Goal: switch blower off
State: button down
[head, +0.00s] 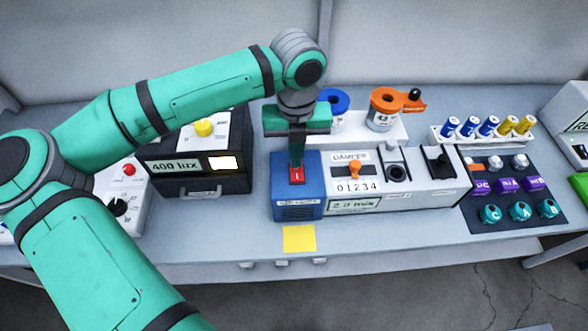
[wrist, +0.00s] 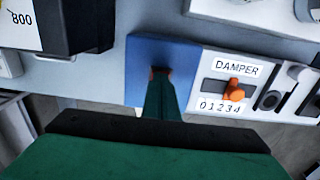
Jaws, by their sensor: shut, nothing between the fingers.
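The blower is a blue box (head: 297,203) with a red rocker switch (head: 296,175) on its top and a grille on its front. My gripper (head: 296,164) is shut and empty, pointing down with its fingertips at the red switch. In the wrist view my gripper (wrist: 160,76) covers most of the switch, and only red edges (wrist: 152,74) show beside the fingertips on the blue top (wrist: 182,58). I cannot tell whether the tips touch the switch or which way it is tipped.
Right of the blower is the damper panel with an orange lever (head: 354,169). Left is a black box (head: 215,182) with a 400 lux label and yellow knob. Blue and orange round holders (head: 384,108) stand behind. A yellow note (head: 299,239) lies in front.

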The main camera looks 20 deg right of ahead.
jog(key=shift+s+d+f, duration=0.1)
jog(key=shift+d, duration=0.05)
jog(key=shift+f, duration=0.15)
jog(key=shift+w+r, duration=0.15)
jog(key=shift+r, duration=1)
jog(key=shift+w+r, duration=0.1)
jog(key=shift+r, duration=1.05)
jog(key=shift+s+a+r, duration=0.1)
jog(key=shift+a+r, duration=0.2)
jog(key=shift+r, duration=0.25)
jog(key=shift+s+d+r, duration=0.2)
jog(key=shift+d+r, duration=0.05)
jog(key=shift+r, duration=0.4)
jog(key=shift+a, duration=0.1)
